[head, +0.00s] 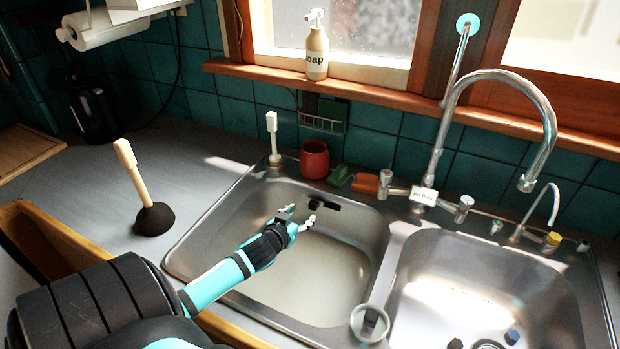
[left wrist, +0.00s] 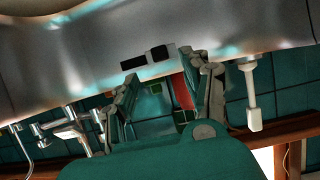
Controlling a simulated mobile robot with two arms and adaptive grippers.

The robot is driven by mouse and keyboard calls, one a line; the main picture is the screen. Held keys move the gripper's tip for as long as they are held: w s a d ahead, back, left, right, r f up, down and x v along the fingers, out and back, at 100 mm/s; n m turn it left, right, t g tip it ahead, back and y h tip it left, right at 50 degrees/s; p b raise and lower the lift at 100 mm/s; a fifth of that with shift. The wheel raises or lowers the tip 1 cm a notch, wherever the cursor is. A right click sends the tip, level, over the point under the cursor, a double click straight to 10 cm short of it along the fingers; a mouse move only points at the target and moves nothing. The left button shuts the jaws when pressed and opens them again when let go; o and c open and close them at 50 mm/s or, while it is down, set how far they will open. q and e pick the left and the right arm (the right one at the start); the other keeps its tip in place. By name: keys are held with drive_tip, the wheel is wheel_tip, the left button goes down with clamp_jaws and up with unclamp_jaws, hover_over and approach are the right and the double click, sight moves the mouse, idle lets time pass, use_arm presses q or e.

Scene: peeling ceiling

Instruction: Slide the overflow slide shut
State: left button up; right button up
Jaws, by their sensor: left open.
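The overflow slide is a dark plate with a raised black block on the back wall of the left basin (head: 362,238). In the head view the slide (head: 315,204) shows just behind my left gripper (head: 299,217), with a dark slot running to its right. In the left wrist view the picture is turned over; the black block (left wrist: 160,53) is at the right end and the dark slot (left wrist: 133,62) at the left. My left gripper (left wrist: 163,73) is open, its fingers spread below the slide, with nothing between them. It appears apart from the slide. My right gripper is not in view.
A red cup (head: 314,160), a green sponge (head: 340,176) and a white-handled brush (head: 272,138) stand along the back rim. The faucet (head: 440,150) rises to the right. A strainer (head: 370,322) is at the divider. A plunger (head: 152,215) stands on the left counter.

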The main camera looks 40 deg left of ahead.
sight(312, 207)
use_arm(q)
drive_tip(key=x, duration=0.7)
drive_tip(key=shift+w+f, duration=0.1)
drive_tip(key=shift+w, duration=0.1)
drive_tip(key=shift+c, duration=0.4)
clamp_jaws()
